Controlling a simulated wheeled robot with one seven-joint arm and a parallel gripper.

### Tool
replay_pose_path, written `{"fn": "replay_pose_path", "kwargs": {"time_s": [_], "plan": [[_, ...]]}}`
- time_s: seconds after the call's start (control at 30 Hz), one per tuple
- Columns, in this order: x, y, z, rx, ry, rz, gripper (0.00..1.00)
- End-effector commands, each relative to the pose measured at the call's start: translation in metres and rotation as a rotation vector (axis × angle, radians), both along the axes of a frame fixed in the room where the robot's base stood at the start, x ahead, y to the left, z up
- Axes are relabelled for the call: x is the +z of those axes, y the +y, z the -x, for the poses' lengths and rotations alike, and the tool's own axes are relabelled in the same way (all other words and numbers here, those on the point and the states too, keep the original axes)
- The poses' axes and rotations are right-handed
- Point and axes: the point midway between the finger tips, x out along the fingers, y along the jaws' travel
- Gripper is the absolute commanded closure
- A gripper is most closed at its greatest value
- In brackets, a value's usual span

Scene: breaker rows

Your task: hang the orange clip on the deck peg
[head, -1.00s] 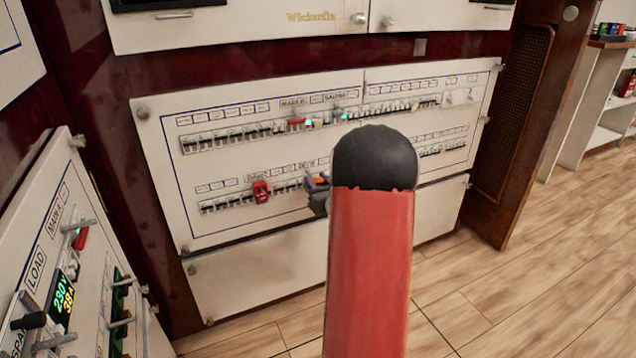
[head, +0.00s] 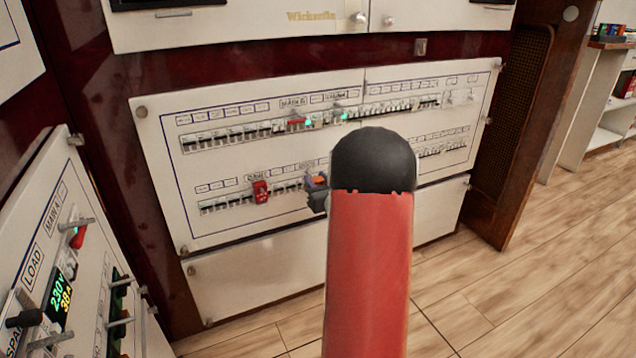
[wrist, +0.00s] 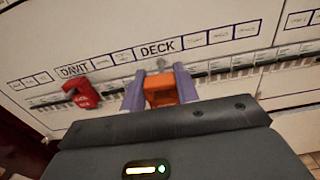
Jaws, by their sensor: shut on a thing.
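The orange clip (wrist: 160,92) sits between the purple fingers of my gripper (wrist: 160,85) in the wrist view, and the fingers are shut on it. The clip is just below the DECK label (wrist: 157,48), close to the panel face. A small grey peg (wrist: 162,63) shows between the label and the clip; I cannot tell whether the clip touches it. In the head view my gripper (head: 317,184) is at the lower breaker row, with a bit of the orange clip (head: 320,180) showing. My red arm link hides part of the panel to its right.
A red clip (wrist: 82,93) hangs under the DAVIT label, left of my gripper; it also shows in the head view (head: 260,191). A row of breakers (wrist: 230,68) runs along the panel. A side panel (head: 60,260) with protruding handles stands at left. Open floor (head: 540,260) lies right.

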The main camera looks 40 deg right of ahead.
Motion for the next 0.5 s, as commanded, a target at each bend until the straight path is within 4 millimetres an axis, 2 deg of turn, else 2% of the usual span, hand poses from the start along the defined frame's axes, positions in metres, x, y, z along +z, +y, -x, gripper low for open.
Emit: {"fn": "replay_pose_path", "kwargs": {"time_s": [0.5], "plan": [[0.000, -0.003, -0.013, 0.000, -0.001, 0.000, 0.95]]}}
